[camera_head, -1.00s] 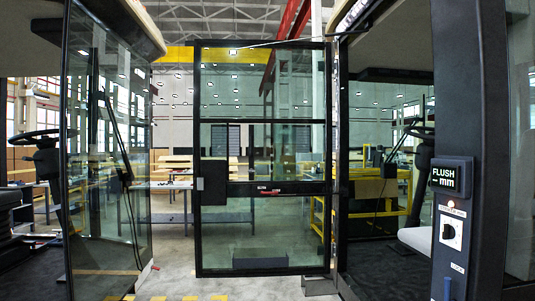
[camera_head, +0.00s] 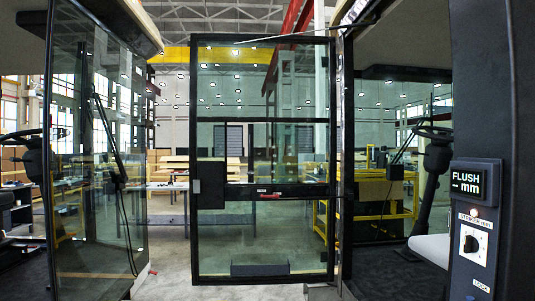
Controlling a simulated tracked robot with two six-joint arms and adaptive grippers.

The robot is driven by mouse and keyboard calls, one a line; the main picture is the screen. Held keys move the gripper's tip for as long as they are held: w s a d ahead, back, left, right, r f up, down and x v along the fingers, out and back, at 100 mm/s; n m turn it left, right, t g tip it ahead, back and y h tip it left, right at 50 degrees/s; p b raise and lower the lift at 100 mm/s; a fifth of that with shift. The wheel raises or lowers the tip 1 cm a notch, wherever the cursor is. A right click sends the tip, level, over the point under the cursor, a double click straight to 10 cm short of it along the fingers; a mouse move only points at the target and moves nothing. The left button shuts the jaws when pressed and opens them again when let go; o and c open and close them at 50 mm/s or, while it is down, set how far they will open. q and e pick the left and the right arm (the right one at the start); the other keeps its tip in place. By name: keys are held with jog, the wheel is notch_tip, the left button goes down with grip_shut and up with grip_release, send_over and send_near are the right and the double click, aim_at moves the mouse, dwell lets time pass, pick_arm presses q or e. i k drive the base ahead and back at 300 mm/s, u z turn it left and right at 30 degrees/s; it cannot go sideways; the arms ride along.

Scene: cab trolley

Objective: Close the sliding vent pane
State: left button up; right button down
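A tall black-framed glass door (camera_head: 333,230) stands upright in the middle of the head view. A crossbar (camera_head: 265,120) divides its upper glass, and a wider middle rail (camera_head: 300,190) carries a small red handle (camera_head: 270,197). A dark latch box (camera_head: 209,185) sits at the door's left edge. Glass fills the band between crossbar and rail, with a faint vertical edge in it. I cannot tell for sure which part is the sliding vent pane, or how far open it is. Neither of my grippers is in view.
A dark post at right bears a display (camera_head: 474,184) reading "FLUSH -- mm" and a knob (camera_head: 472,243). A glass-sided cab (camera_head: 100,200) stands at left. A steering wheel (camera_head: 434,132) shows behind the post. Bare floor (camera_head: 170,250) lies between cab and door.

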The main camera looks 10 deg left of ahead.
aim_at(273, 148)
jog(key=i, duration=3.2)
jog(key=u, duration=1)
